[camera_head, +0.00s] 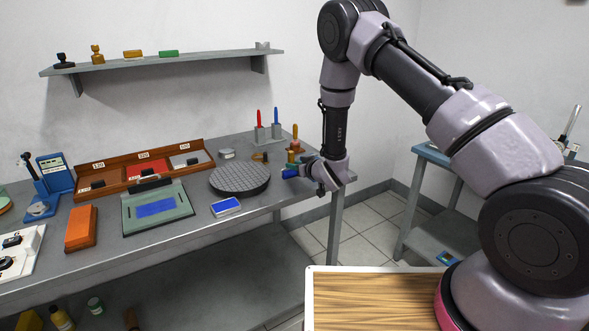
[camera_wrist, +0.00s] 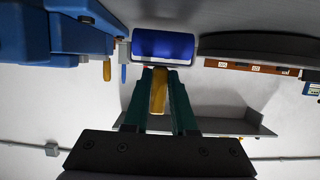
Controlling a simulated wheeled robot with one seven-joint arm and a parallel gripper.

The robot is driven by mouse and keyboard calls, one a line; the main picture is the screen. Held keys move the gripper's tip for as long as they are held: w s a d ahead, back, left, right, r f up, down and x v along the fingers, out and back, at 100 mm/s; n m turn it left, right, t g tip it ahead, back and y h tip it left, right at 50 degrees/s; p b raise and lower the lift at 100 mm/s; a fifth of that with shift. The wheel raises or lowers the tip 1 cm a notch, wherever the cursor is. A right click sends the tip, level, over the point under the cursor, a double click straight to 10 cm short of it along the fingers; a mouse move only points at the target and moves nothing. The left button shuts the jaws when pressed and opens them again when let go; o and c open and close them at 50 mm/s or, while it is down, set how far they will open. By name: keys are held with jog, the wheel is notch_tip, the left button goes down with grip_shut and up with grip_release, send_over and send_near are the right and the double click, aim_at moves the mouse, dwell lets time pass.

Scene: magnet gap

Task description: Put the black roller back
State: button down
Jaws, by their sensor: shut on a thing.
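My gripper (camera_head: 304,168) is over the right end of the grey workbench. In the wrist view its green fingers (camera_wrist: 160,95) are shut on the yellow handle (camera_wrist: 158,92) of a roller. The roller's cylinder (camera_wrist: 163,46) looks blue, not black, and also shows blue in the head view (camera_head: 290,173). A small brown and dark item (camera_head: 260,157) lies on the bench behind the round plate; I cannot tell whether it is a black roller. A small brown stand with an orange handle (camera_head: 295,138) is just behind my gripper, partly hidden by it.
A round dark plate (camera_head: 240,178) lies left of my gripper. Red and blue handled tools (camera_head: 267,128) stand in grey holders behind. A blue pad (camera_head: 226,207), a green tray (camera_head: 130,222) and a brown compartment tray (camera_head: 118,172) lie further left. Large blue shapes (camera_wrist: 50,32) fill the wrist view's upper left.

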jog(key=shift+f, duration=0.5)
jog(key=shift+f, duration=0.15)
jog(key=c, duration=0.7)
grip_release()
jog(key=shift+c, duration=0.2)
